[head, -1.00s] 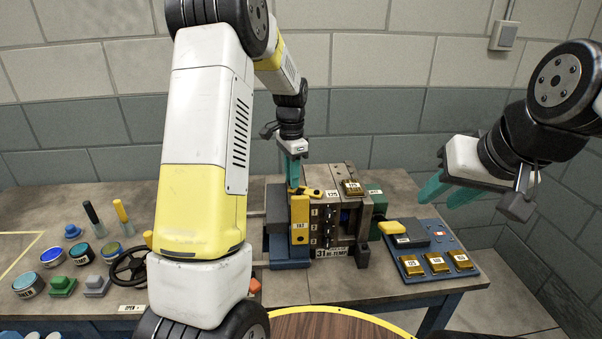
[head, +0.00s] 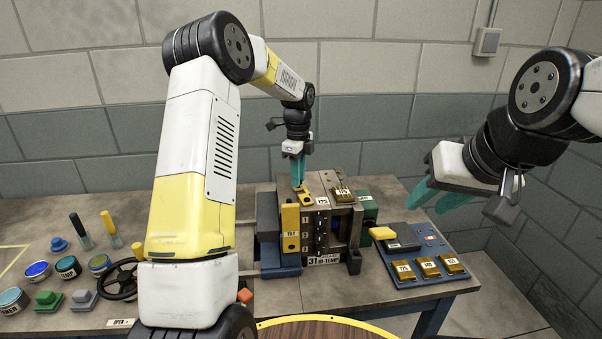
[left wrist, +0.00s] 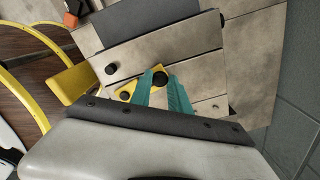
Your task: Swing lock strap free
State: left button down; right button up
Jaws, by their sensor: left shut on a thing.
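The yellow lock strap (head: 305,198) lies on top of the mould (head: 342,215), at an angle across its upper face. In the left wrist view the strap (left wrist: 126,94) shows partly behind my fingers. My left gripper (head: 299,184) points down from above and is shut on the strap's far end. In the left wrist view its teal fingertips (left wrist: 163,85) stand either side of a dark knob (left wrist: 160,79). My right gripper (head: 438,198) is open and empty, in the air to the right of the mould.
A blue tray (head: 428,278) with brass blocks and a yellow-handled tool lies to the right. Jars, knobs and a black handwheel (head: 118,280) are on the left of the bench.

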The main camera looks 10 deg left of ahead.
pick_arm(q)
jog(key=shift+w+d+m, duration=0.2)
jog(key=shift+d+m, duration=0.2)
jog(key=shift+m, duration=0.25)
jog(key=shift+w+d+m, duration=0.2)
jog(key=shift+d+m, duration=0.15)
jog(key=shift+m, duration=0.3)
jog(key=shift+d, duration=0.1)
jog(key=c, duration=1.2)
grip_release()
jog(key=shift+c, duration=0.2)
notch_tip(320, 180, up, 8)
